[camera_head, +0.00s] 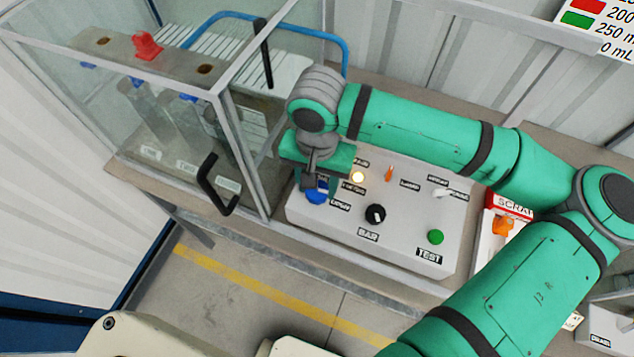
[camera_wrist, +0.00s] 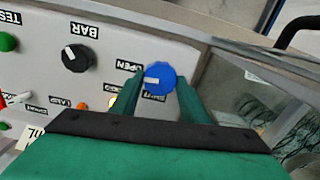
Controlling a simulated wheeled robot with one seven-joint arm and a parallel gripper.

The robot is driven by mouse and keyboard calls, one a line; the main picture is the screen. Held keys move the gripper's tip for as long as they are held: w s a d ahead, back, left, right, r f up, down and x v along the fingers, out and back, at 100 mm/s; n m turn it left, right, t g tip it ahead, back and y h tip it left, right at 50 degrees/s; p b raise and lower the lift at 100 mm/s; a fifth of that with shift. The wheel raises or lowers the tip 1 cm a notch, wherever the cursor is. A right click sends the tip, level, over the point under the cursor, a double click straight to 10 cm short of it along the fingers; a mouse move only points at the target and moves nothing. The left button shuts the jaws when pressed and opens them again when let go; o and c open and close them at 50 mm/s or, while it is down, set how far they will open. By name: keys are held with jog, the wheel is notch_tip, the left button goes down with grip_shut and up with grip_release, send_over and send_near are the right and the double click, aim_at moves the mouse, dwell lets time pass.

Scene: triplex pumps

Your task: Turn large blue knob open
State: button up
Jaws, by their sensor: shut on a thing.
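The large blue knob (camera_head: 316,197) is on the left end of the grey control panel (camera_head: 405,245), partly hidden by my gripper (camera_head: 319,186) in the head view. In the wrist view the blue knob (camera_wrist: 159,78) shows with a white pointer mark, between the two green fingers of my gripper (camera_wrist: 158,92). The fingers are shut on it, one on each side. Labels reading OPEN and SHUT sit beside the knob, the latter partly covered.
A black BAR knob (camera_head: 375,213), a green TEST button (camera_head: 435,237), an orange switch (camera_head: 389,174) and a lit lamp (camera_head: 358,177) are on the panel. A glass cabinet with a black handle (camera_head: 213,184) stands close on the left.

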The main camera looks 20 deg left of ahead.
aim_at(318, 190)
jog(key=shift+m, duration=0.5)
jog(key=o, duration=1.1)
jog(key=shift+c, duration=0.2)
notch_tip(318, 190, up, 11)
jog(key=shift+f, duration=0.1)
